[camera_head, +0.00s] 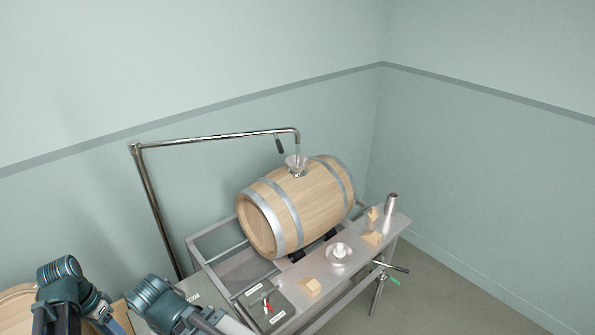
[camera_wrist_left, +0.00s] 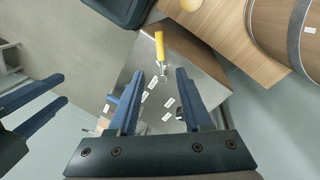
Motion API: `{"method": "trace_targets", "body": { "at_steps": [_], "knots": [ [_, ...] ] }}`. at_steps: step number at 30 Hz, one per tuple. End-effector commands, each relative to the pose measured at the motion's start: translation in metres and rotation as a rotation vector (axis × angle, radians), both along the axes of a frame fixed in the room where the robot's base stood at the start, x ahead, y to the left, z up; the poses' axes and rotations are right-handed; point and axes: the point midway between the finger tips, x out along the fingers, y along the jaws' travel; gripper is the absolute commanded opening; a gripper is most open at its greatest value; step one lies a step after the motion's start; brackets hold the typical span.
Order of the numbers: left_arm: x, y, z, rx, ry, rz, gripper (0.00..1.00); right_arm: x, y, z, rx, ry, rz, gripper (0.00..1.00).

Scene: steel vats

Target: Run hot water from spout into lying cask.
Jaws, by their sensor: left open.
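The wooden cask (camera_head: 305,207) lies on its side on a steel rack in the head view. A clear funnel (camera_head: 297,161) stands in its top. The steel spout pipe (camera_head: 215,138) runs from the left and bends down just above the funnel. A dark lever (camera_head: 279,145) hangs near its end. No water stream shows. My left gripper (camera_wrist_left: 154,82) is open and empty in the left wrist view, above a steel surface with a yellow-handled tool (camera_wrist_left: 173,49). My right gripper (camera_wrist_left: 62,88) shows at the left there, its two fingers apart and empty. Neither gripper's fingers show clearly in the head view.
The rack's steel shelf (camera_head: 352,272) holds wooden wedges (camera_head: 310,287), a dish with a white piece (camera_head: 340,251) and a metal cup (camera_head: 391,203). A black-handled lever (camera_head: 397,267) juts out at the right.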

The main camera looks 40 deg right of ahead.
Motion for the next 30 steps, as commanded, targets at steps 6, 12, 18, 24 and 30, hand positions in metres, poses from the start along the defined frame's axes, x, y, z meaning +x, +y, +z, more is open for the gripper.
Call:
{"method": "trace_targets", "body": {
  "at_steps": [6,12,18,24,30],
  "knots": [
    [0.0,0.0,0.0,0.0,0.0,0.0,0.26,0.0,0.0,0.0,0.0,0.0,0.0,0.47],
    [0.002,0.003,-0.004,-0.012,0.002,0.002,0.0,0.0,0.0,-0.004,0.0,0.0,0.0,0.47],
    [0.02,0.038,-0.033,-0.196,0.015,-0.009,0.0,0.0,0.0,-0.043,-0.001,0.0,0.004,0.47],
    [0.034,0.075,-0.044,-0.397,-0.021,-0.037,0.0,0.0,0.0,-0.07,-0.002,0.0,0.009,0.47],
    [0.038,0.087,-0.041,-0.467,-0.046,-0.051,0.0,0.0,0.0,-0.074,-0.002,0.0,0.01,0.47]
  ]
}}
